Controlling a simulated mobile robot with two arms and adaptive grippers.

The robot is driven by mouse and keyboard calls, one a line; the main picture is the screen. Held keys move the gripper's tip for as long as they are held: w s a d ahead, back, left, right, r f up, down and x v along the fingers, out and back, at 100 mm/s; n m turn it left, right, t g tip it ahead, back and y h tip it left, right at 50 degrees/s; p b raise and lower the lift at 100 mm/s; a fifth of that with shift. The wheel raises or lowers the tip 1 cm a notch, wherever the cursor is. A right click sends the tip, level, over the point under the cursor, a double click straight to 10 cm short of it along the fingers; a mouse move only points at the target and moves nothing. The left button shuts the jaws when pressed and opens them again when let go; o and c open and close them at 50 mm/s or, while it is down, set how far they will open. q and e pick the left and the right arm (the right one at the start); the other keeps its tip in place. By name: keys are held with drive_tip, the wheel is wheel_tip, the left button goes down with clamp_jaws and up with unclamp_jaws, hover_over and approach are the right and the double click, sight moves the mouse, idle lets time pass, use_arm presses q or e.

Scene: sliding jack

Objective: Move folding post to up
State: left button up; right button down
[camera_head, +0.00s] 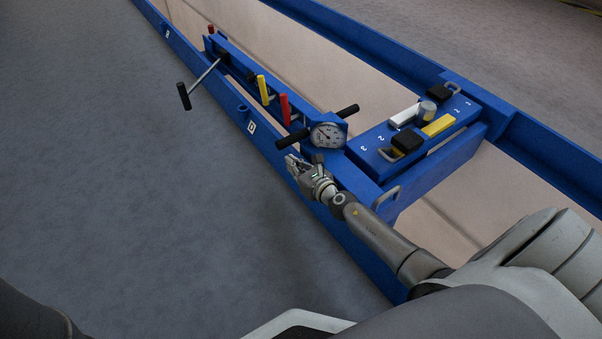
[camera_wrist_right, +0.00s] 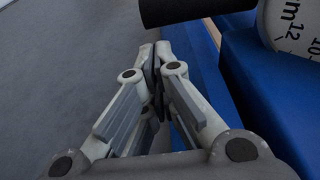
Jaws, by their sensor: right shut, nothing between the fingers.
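The blue sliding jack (camera_head: 370,158) spans two blue rails. Its right-hand platform carries a white bar (camera_head: 404,116), a yellow bar (camera_head: 438,125), a grey cylinder (camera_head: 427,109) and two black pads (camera_head: 407,141). I cannot tell which part is the folding post. My right gripper (camera_head: 291,160) is shut and empty, beside the jack's near side, just below the round gauge (camera_head: 327,135). In the right wrist view, its fingertips (camera_wrist_right: 156,52) meet left of the blue housing (camera_wrist_right: 262,85). A black handle grip (camera_wrist_right: 190,10) is beyond them. My left gripper is out of view.
A black grip (camera_head: 291,139) sticks out left of the gauge, close to my right gripper. A red lever (camera_head: 285,108), a yellow lever (camera_head: 262,88) and a black-ended T-handle (camera_head: 184,96) are farther left. The near blue rail (camera_head: 249,125) runs below. Grey floor at left is clear.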

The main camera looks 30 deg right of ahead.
drive_tip(key=shift+b+x, duration=0.4)
drive_tip(key=shift+x, duration=1.1)
